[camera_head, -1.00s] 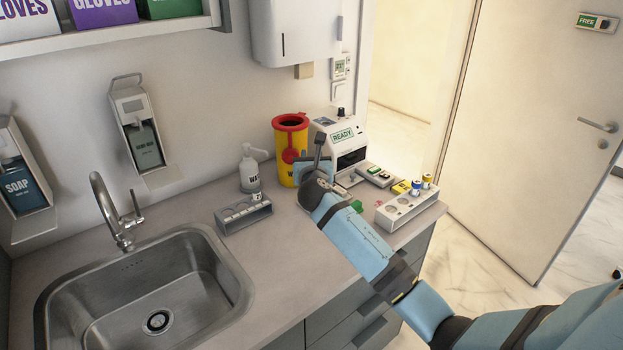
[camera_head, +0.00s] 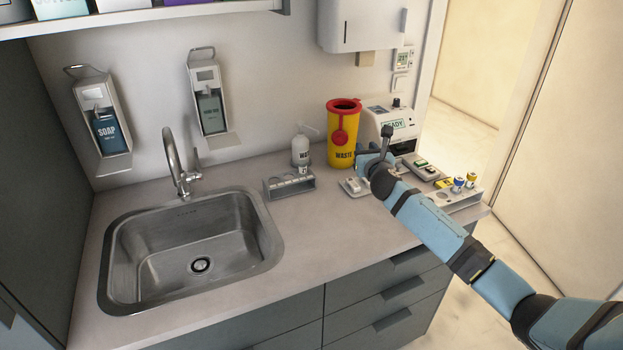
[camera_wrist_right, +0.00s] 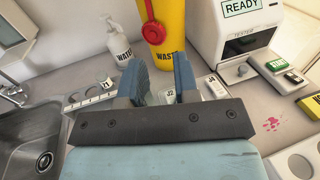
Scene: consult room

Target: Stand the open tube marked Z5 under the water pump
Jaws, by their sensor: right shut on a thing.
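My right gripper (camera_head: 376,160) is over the counter in front of the yellow waste bin. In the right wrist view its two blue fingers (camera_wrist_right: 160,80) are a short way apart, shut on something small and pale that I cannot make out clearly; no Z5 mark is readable. The white water pump bottle (camera_head: 301,151) stands against the wall, left of the bin, and also shows in the wrist view (camera_wrist_right: 119,46). A grey rack (camera_head: 275,188) stands in front of it, with a small labelled tube (camera_head: 303,171) at its right end, near the spout. My left gripper is out of view.
A yellow waste bin (camera_head: 340,155) with a red rim stands right of the pump. A white machine reading READY (camera_head: 376,122) is behind my gripper. A white rack (camera_head: 462,199) with capped tubes is at the right.

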